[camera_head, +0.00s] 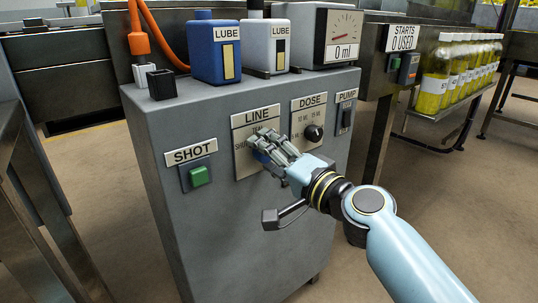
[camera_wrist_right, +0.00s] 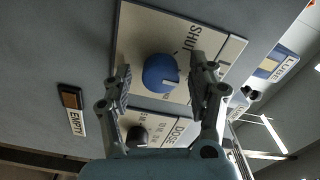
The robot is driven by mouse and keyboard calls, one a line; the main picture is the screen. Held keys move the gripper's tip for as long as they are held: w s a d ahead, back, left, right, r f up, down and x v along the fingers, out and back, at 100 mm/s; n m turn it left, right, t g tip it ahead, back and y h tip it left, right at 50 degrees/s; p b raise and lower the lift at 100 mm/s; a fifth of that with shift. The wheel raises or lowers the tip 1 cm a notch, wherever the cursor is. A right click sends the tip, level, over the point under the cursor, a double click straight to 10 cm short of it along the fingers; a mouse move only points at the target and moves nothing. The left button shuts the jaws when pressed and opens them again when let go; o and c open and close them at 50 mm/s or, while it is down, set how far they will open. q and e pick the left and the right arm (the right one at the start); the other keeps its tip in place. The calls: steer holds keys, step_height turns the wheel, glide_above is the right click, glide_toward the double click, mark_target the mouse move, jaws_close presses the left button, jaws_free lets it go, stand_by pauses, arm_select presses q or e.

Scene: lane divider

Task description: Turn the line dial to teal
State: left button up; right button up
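The line dial is a blue round knob (camera_wrist_right: 160,72) with a white mark, on a pale plate (camera_head: 240,140) labelled LINE on the grey cabinet front. In the wrist view its mark points down and right. The word SHUT is partly readable on the plate; the other position words are hidden or unclear, so I cannot tell which is teal. My right gripper (camera_head: 268,150) is at the plate. In the wrist view, its two fingers (camera_wrist_right: 162,72) are open on either side of the knob, with visible gaps. The knob is mostly hidden in the head view. My left gripper is out of view.
The DOSE plate with its black knob (camera_head: 313,133) is close right of my gripper. The green SHOT button (camera_head: 200,176) is to the left and the PUMP switch (camera_head: 346,118) to the right. Blue (camera_head: 215,52) and white (camera_head: 268,47) LUBE containers stand on top.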

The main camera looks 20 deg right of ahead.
steer(key=v, duration=1.2)
steer(key=shift+r, duration=0.1)
